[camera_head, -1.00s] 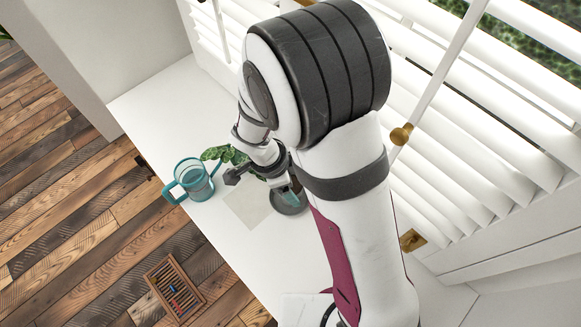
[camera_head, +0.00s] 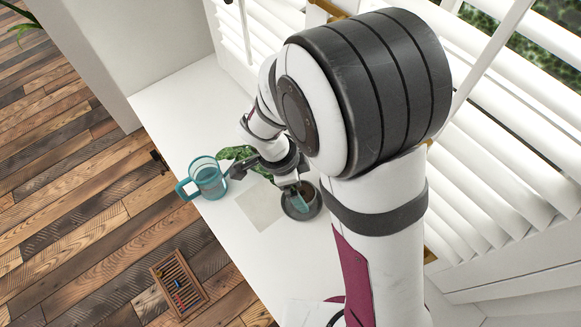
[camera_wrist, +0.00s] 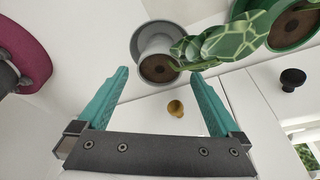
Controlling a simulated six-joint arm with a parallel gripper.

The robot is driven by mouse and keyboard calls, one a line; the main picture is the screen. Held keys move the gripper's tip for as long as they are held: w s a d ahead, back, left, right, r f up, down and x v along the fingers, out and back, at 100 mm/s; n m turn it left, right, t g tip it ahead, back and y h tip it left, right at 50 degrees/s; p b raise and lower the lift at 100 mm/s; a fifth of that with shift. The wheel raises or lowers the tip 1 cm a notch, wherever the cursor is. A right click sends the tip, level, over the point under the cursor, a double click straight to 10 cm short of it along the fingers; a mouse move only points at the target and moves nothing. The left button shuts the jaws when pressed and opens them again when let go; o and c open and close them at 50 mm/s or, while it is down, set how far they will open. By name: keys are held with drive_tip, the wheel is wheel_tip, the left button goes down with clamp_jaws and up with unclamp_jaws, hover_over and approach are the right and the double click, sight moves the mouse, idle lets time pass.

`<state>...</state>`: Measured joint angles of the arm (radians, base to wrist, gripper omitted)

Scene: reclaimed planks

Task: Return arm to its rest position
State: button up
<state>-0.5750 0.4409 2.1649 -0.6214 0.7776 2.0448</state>
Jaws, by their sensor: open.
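My gripper (camera_head: 266,184) is open and hangs over the white counter (camera_head: 190,105), between the teal mug-like vessel and the grey pot in the head view. In the wrist view its two teal fingers (camera_wrist: 160,90) stand wide apart with nothing between them. My upper arm and elbow fill much of the head view and hide part of the counter.
A teal handled vessel (camera_head: 210,180) stands near the counter's edge. A grey pot with brown soil (camera_wrist: 158,66), a leafy plant (camera_wrist: 228,40) and a green pot (camera_wrist: 298,22) are near my gripper. A beige sheet (camera_head: 256,207) lies flat. White blinds (camera_head: 505,150) flank my arm.

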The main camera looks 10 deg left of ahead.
drive_tip(key=w+v, duration=0.1)
drive_tip(key=v, duration=1.1)
drive_tip(key=s+d+r+n+y, duration=0.1)
drive_tip(key=s+d+n, duration=0.3)
drive_tip(key=s, duration=0.4)
drive_tip(key=s+d+r+n+g+y, duration=0.1)
drive_tip(key=s+d+n+y, duration=0.2)
drive_tip(key=s+d+n, duration=0.2)
drive_tip(key=s+d, duration=0.2)
drive_tip(key=s, duration=0.1)
drive_tip(key=shift+d+r+n+y, duration=0.2)
drive_tip(key=shift+r+n+y, duration=0.1)
drive_tip(key=shift+y, duration=0.1)
